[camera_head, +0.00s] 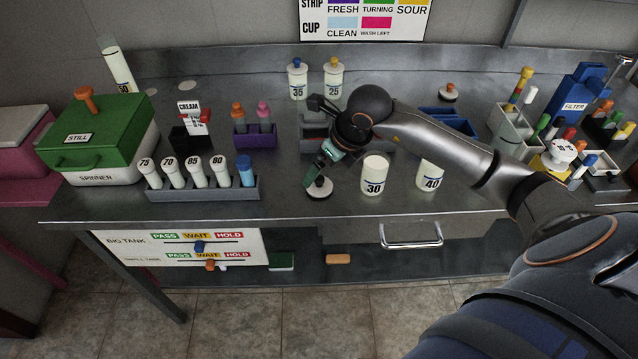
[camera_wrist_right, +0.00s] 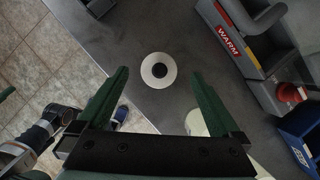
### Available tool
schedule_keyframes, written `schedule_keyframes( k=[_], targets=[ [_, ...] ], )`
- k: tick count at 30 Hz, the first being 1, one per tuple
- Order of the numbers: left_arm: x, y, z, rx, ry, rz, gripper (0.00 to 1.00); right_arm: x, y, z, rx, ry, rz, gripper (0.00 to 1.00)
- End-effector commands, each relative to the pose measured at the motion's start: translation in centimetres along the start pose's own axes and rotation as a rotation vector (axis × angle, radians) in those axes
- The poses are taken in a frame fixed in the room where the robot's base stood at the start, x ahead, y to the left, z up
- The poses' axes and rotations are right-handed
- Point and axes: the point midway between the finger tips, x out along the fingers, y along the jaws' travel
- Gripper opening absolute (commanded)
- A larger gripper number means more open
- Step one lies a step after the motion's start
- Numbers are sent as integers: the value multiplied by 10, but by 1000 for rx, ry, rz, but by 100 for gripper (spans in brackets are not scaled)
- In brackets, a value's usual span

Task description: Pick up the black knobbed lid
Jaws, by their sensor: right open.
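The black knobbed lid (camera_head: 319,190) lies flat on the steel bench near its front edge, left of the jar marked 30. It is a pale round disc with a black knob on top. In the right wrist view the lid (camera_wrist_right: 158,70) shows whole, with its knob near the middle. My right gripper (camera_head: 320,170) is just above the lid in the head view, tilted down. Its green fingers are wide apart and empty. In the wrist view they appear on either side of the lid, which they do not grip.
Jars marked 30 (camera_head: 374,176) and 40 (camera_head: 430,174) stand close right of the lid. A grey rack (camera_head: 205,190) of numbered white tubes stands to its left. A similar lid with an orange knob (camera_head: 448,93) lies farther back. The bench around the lid's front is bare.

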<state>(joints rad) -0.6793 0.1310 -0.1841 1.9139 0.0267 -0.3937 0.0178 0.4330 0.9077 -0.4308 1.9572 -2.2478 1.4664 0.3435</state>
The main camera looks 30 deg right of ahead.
Motion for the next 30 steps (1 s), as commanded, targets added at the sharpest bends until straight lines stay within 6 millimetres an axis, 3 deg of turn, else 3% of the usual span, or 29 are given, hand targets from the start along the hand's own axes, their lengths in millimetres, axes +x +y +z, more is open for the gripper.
schedule_keyframes(
  k=[12,20,30],
  targets=[
    [-6,0,-8,0,2,0,99,50,0,-7,1,1,1,100],
    [-6,0,-8,0,2,0,99,54,0,-7,-1,-1,0,100],
    [-6,0,-7,1,1,0,99,53,0,-6,0,-1,0,64]
  ],
)
